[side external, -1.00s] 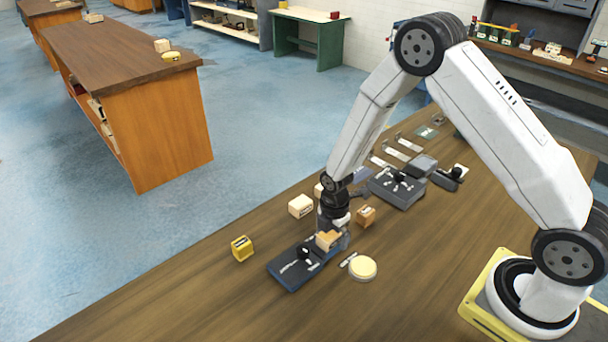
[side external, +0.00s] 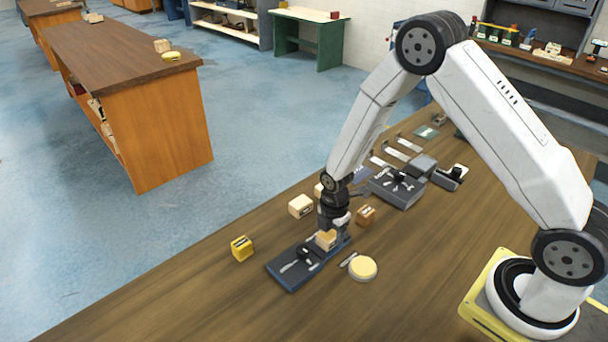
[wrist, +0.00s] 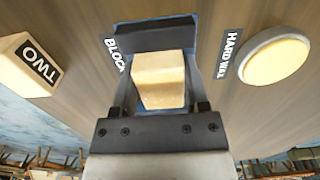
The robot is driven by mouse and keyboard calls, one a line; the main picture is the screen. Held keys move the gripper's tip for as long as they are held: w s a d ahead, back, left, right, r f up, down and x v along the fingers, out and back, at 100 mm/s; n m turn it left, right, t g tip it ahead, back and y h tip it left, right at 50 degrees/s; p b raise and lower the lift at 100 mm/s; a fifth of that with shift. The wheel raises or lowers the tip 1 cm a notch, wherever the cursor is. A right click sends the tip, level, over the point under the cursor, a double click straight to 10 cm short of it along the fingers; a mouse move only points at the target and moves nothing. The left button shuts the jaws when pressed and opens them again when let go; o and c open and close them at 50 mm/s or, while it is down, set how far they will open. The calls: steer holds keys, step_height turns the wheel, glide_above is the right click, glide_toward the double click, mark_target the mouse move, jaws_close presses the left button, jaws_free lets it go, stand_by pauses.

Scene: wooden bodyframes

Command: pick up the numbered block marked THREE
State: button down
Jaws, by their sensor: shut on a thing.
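A pale wooden block (side external: 326,240) sits between the fingers of my gripper (side external: 335,232) at the far end of a dark blue tray (side external: 290,278). In the wrist view the fingers (wrist: 160,65) are shut on this block (wrist: 160,80), one on each side. No number shows on its visible faces, so I cannot tell whether it is marked THREE. I cannot tell whether it is lifted clear of the tray. Another wooden block, marked TWO (wrist: 38,65), stands at the left of the wrist view.
A yellow block (side external: 242,248), a pale block (side external: 300,206) and a brown block (side external: 365,215) stand around the tray. A round hard wax tin (side external: 363,268) is to its right. A grey tool tray (side external: 400,190) lies behind. The front of the table is clear.

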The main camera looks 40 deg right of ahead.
steer(key=shift+r, duration=0.85)
steer(key=s+r, duration=1.1)
steer(key=s, duration=0.3)
